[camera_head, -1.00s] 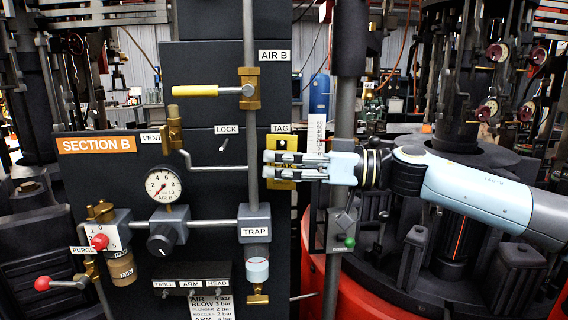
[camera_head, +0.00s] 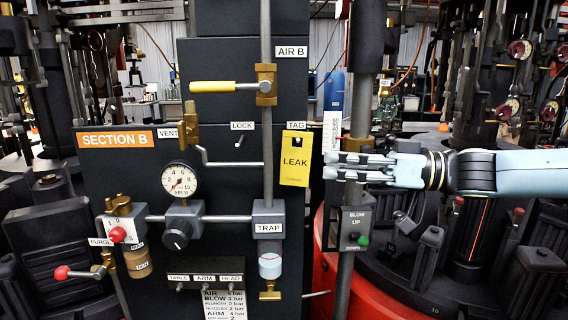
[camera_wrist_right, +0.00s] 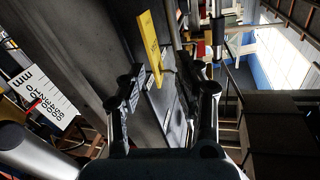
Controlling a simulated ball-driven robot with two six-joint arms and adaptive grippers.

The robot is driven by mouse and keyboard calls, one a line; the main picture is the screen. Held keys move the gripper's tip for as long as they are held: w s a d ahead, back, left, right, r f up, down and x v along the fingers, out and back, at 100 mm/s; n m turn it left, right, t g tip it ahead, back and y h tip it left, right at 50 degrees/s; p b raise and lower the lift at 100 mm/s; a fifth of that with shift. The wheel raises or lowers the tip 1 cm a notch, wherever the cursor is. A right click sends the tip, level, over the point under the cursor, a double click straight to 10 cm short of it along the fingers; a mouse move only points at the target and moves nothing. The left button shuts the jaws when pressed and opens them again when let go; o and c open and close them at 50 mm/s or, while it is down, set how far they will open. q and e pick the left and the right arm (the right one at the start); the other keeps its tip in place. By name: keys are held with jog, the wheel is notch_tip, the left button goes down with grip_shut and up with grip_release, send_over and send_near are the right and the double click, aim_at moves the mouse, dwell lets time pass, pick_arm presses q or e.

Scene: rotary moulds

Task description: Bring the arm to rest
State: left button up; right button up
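My right gripper (camera_head: 333,166) is in front of the post at the right edge of the dark panel, pointing left. Its two fingers are apart with nothing between them, which also shows in the right wrist view (camera_wrist_right: 165,95). The yellow LEAK tag (camera_head: 295,162) hangs under the TAG label, left of the fingertips and apart from them. The tag also shows edge-on beyond the fingers in the wrist view (camera_wrist_right: 151,45). My right arm reaches in from the right. My left gripper is in neither view.
The dark panel (camera_head: 225,109) carries a yellow-handled valve (camera_head: 222,87), a gauge (camera_head: 180,181), a black knob (camera_head: 177,233) and a red-knobbed lever (camera_head: 78,272). A BLOW UP/DOWN box (camera_head: 354,228) sits just below my gripper. Dark moulds on a red-sided round base (camera_head: 395,303) stand at the right.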

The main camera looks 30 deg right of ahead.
jog(key=s+a+f+m+h, duration=0.25)
jog(key=f+m+h, duration=0.35)
jog(key=f+h, duration=0.6)
jog(key=s+a+f+g+h, duration=0.1)
jog(key=s+a+f+g, duration=0.3)
jog(key=s, duration=0.5)
jog(key=s+a+f+g, duration=0.2)
jog(key=s+f+g, duration=0.25)
jog(key=s, duration=0.45)
jog(key=s+d+f+g+b, duration=0.15)
jog(key=f+b, duration=0.35)
jog(key=f, duration=1.4)
jog(key=s+d+f+g+b, duration=0.1)
jog(key=s+f+b, duration=0.25)
jog(key=f, duration=1.55)
jog(key=s+f+g+b, duration=0.1)
jog(key=s+f+b, duration=0.5)
jog(key=s+f, duration=1)
notch_tip(320, 180, down, 2)
jog(key=shift+s+d+f, duration=0.2)
jog(key=shift+s+d, duration=0.1)
jog(key=shift+d, duration=0.05)
